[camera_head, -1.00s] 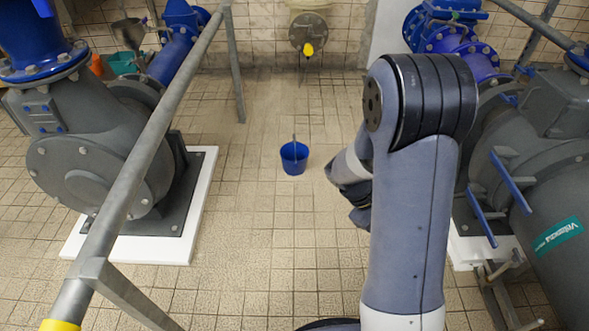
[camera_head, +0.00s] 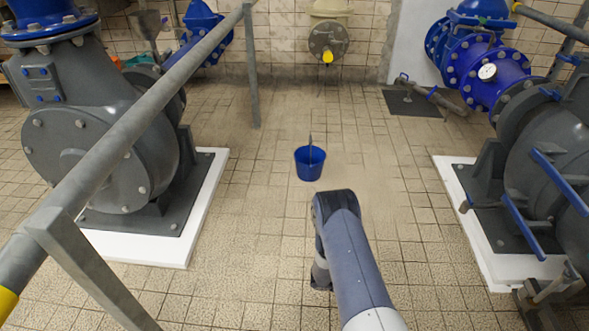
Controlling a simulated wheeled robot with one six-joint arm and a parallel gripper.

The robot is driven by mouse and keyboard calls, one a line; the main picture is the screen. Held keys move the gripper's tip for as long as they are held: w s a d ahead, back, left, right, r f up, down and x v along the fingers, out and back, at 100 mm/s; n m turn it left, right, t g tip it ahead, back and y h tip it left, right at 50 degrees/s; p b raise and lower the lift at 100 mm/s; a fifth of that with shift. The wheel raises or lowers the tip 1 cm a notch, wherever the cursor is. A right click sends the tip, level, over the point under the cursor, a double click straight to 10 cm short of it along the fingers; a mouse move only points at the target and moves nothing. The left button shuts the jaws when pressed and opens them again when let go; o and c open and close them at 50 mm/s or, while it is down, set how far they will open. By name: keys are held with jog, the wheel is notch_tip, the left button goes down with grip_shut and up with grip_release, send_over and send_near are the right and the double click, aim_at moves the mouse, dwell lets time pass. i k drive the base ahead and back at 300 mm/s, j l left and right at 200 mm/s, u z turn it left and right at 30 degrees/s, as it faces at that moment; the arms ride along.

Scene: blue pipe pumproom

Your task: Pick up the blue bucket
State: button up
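The blue bucket (camera_head: 309,168) stands upright on the tiled floor, a little above the middle of the head view. A thin grey upright piece, perhaps its handle, shows at its rim. My arm reaches up from the bottom of the view, and its bent joint is just below and to the right of the bucket in the picture. My gripper is not visible; it is hidden behind or below my arm. Nothing is seen touching the bucket.
A grey pump (camera_head: 100,130) on a white plinth stands left, behind a metal railing (camera_head: 150,120). Another grey pump (camera_head: 550,150) with blue handles stands right on a white plinth (camera_head: 480,235). The tiled floor (camera_head: 255,215) between them is clear around the bucket.

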aim_at(309, 160)
jog(key=i+u, duration=0.1)
jog(key=u, duration=0.35)
jog(key=i+l+u, duration=0.1)
jog(key=u, duration=0.3)
jog(key=i+l+u, duration=0.1)
jog(key=l+u, duration=0.15)
jog(key=u, duration=0.2)
jog(key=l+u, duration=0.15)
jog(key=u, duration=0.25)
jog(key=i+l+u, duration=0.15)
jog(key=l+u, duration=0.3)
jog(key=l, duration=0.85)
jog(key=l+u, duration=0.4)
jog(key=l, duration=1.45)
jog(key=k+l, duration=0.15)
jog(key=l, duration=0.5)
